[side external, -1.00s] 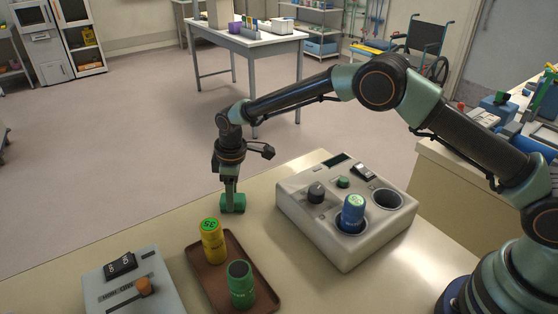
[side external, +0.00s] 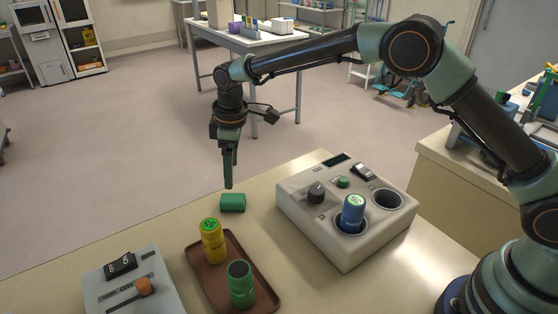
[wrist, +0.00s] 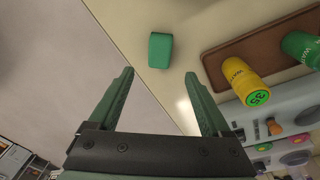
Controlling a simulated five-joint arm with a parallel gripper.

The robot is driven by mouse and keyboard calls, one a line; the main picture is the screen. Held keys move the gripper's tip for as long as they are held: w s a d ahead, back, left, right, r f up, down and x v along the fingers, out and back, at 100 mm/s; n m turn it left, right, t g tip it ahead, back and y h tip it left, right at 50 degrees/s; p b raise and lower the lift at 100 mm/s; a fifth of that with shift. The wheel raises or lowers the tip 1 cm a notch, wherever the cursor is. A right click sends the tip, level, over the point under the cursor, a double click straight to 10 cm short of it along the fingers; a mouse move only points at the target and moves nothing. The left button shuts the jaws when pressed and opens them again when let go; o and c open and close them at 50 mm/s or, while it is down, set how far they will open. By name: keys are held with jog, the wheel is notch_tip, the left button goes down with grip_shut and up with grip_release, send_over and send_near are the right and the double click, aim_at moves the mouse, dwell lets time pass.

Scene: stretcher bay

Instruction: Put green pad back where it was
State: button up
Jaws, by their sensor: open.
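The green pad (side external: 232,203) is a small green block lying on the beige table near its far edge. It also shows in the wrist view (wrist: 160,50), beyond my fingertips and apart from them. My gripper (side external: 228,186) is above the pad, pointing down, with clear space between the fingertips and the pad. In the wrist view my gripper (wrist: 160,75) has its two green fingers spread wide with nothing between them.
A brown tray (side external: 262,283) holds a yellow canister (side external: 213,241) and a green canister (side external: 241,284). A grey control box (side external: 300,208) with a blue canister (side external: 353,213) stands to the right. A switch box (side external: 165,290) is at the lower left. The table between pad and tray is bare.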

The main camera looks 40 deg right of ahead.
jog(key=s+d+r+m+t, duration=0.1)
jog(key=s+d+r+m, duration=0.2)
jog(key=s+d+r, duration=0.35)
jog(key=s+d+r+m+t, duration=0.1)
jog(key=s+d+r+m, duration=0.2)
jog(key=d+r, duration=0.55)
jog(key=s+d+m+t, duration=0.2)
jog(key=s+d+m, duration=0.3)
jog(key=s, duration=0.9)
jog(key=shift+s+d+f+h, duration=0.25)
jog(key=shift+d+f+h, duration=0.05)
jog(key=shift+d, duration=0.35)
